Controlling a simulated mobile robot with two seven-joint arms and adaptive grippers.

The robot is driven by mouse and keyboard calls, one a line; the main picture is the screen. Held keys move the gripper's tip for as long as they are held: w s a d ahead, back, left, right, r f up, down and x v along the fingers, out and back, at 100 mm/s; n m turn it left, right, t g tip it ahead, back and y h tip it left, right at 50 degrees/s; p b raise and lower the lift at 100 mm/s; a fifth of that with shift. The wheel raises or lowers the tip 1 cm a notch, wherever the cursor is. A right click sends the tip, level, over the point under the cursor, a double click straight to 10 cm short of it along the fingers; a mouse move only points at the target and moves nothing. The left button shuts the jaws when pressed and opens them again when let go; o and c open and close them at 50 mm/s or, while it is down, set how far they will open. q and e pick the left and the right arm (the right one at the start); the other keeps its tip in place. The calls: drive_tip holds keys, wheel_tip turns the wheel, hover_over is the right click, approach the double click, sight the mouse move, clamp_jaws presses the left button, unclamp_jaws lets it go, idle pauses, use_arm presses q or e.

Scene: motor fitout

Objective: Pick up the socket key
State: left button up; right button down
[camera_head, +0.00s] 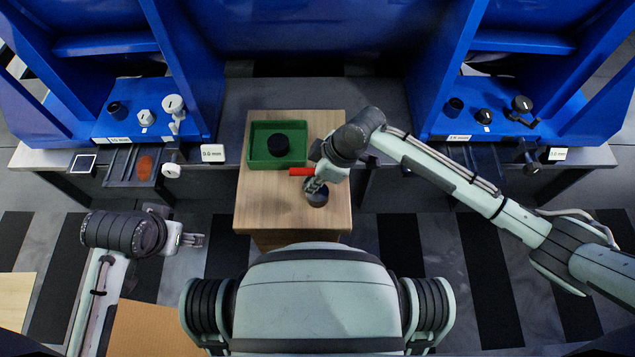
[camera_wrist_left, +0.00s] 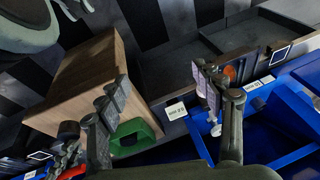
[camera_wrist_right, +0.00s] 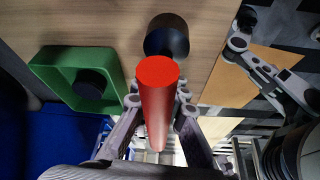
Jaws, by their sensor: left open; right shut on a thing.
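The socket key, shown as a red cylindrical handle (camera_head: 301,171), is at my right gripper (camera_head: 314,184) over the wooden table. In the right wrist view, the red handle (camera_wrist_right: 156,85) points toward the camera between the fingers of my right gripper (camera_wrist_right: 158,100), which is shut on it. The far end of the key is hidden. A dark round cylinder (camera_head: 317,196) is on the table beside the gripper; it also shows in the right wrist view (camera_wrist_right: 168,35). My left gripper (camera_head: 192,240) is open and empty, left of the table and away from the key.
A green tray (camera_head: 252,153) with a black round part (camera_head: 278,145) inside stands on the wooden table (camera_head: 255,210). Blue racks with dark and white parts stand at left and right on a grey bench (camera_head: 230,120). The table's front left is clear.

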sight(305, 175)
use_arm(q)
drive_tip(key=shift+w+r, duration=0.1)
drive_tip(key=shift+w, duration=0.1)
use_arm(e)
drive_tip(key=shift+r, duration=0.1)
drive_tip(key=shift+r, duration=0.6)
wheel_tip(305, 175, up, 3)
drive_tip(key=shift+w+f+p, duration=0.1)
drive_tip(key=shift+f+p, duration=0.1)
drive_tip(key=shift+p, duration=0.15)
drive_tip(key=shift+s+a+r, duration=0.55)
drive_tip(key=shift+s+r, duration=0.05)
drive_tip(key=shift+s, duration=0.05)
use_arm(q)
drive_tip(key=shift+d+p+x, duration=0.2)
drive_tip(key=shift+p+x, duration=0.05)
drive_tip(key=shift+x, duration=0.55)
drive_tip(key=shift+d+p+x, duration=0.15)
drive_tip(key=shift+p+x, duration=0.05)
drive_tip(key=shift+x, duration=0.55)
drive_tip(key=shift+d+p+x, duration=0.2)
drive_tip(key=shift+p+x, duration=0.05)
drive_tip(key=shift+x, duration=0.55)
use_arm(e)
drive_tip(key=s+a+r, duration=0.6)
drive_tip(key=s, duration=0.1)
drive_tip(key=shift+s+a, duration=0.25)
drive_tip(key=shift+a, duration=0.15)
use_arm(q)
drive_tip(key=shift+s, duration=0.4)
